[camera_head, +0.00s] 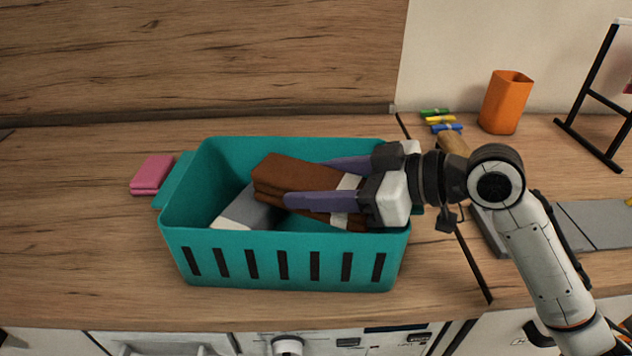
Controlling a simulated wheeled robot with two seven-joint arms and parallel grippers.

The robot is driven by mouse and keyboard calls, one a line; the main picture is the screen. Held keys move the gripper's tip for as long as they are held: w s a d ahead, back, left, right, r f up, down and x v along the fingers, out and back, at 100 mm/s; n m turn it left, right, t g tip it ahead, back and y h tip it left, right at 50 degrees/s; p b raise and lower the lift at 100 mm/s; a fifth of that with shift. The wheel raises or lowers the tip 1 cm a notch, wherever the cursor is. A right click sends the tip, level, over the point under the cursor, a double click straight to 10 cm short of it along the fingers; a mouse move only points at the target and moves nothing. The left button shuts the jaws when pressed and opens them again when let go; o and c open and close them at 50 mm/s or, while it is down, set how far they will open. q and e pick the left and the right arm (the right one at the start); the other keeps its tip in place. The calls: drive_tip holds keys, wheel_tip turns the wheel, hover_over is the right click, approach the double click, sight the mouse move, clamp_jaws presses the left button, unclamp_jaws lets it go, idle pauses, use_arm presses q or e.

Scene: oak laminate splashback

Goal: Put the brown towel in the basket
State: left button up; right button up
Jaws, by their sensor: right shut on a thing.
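The brown towel (285,172) is folded in layers, with a pale stripe near its right end. My right gripper (318,182) comes in from the right, its purple fingers shut on the towel, one on each side. The towel is inside the outline of the teal basket (285,245), in its upper part; I cannot tell whether it rests on what lies below. A grey and white folded cloth (248,210) lies in the basket under the towel's left end. My left gripper is not in view.
A pink folded cloth (152,174) lies left of the basket. To the right are an orange cup (505,102), small coloured clips (440,120), a black rack (598,95) and a grey tray (590,224). The counter left of the basket is mostly clear.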

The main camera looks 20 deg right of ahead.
drive_tip(key=o, duration=1.1)
drive_tip(key=shift+s+f, duration=0.1)
drive_tip(key=shift+f, duration=0.4)
drive_tip(key=shift+c, duration=0.2)
drive_tip(key=shift+o, duration=1.1)
drive_tip(key=shift+a+f, duration=0.1)
drive_tip(key=shift+f, duration=0.05)
drive_tip(key=shift+r, duration=0.25)
drive_tip(key=r+v, duration=0.1)
drive_tip(key=v, duration=1.1)
drive_tip(key=shift+r+b, duration=0.25)
drive_tip(key=shift+b, duration=0.05)
